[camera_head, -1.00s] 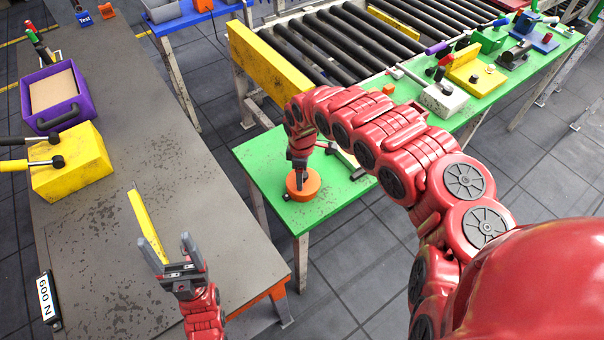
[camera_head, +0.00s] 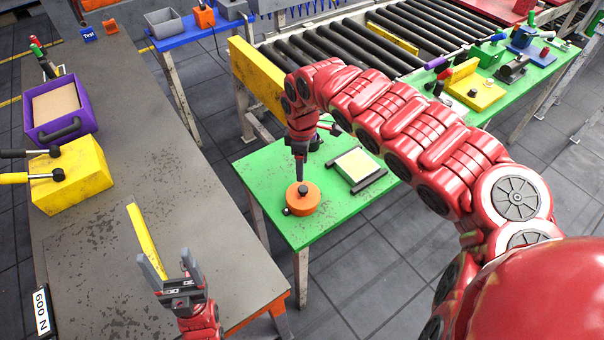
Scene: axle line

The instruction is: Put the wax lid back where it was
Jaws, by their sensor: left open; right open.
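The wax lid appears to be the round orange piece with a black knob (camera_head: 303,200), lying level near the front left corner of the green table (camera_head: 270,170). I cannot tell whether a tin is under it. My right gripper (camera_head: 300,176) points down just above the lid, by the knob, and is open and empty; its fingers are partly merged in the picture. My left gripper (camera_head: 168,265) is open and empty over the grey table (camera_head: 165,150), with its fingers pointing away from me.
A pale yellow pad in a frame with black handles (camera_head: 357,166) lies right of the lid. A yellow bar (camera_head: 146,240) lies near my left gripper. A yellow block (camera_head: 78,175) and a purple box (camera_head: 60,108) stand at the left. A roller conveyor (camera_head: 340,50) is behind.

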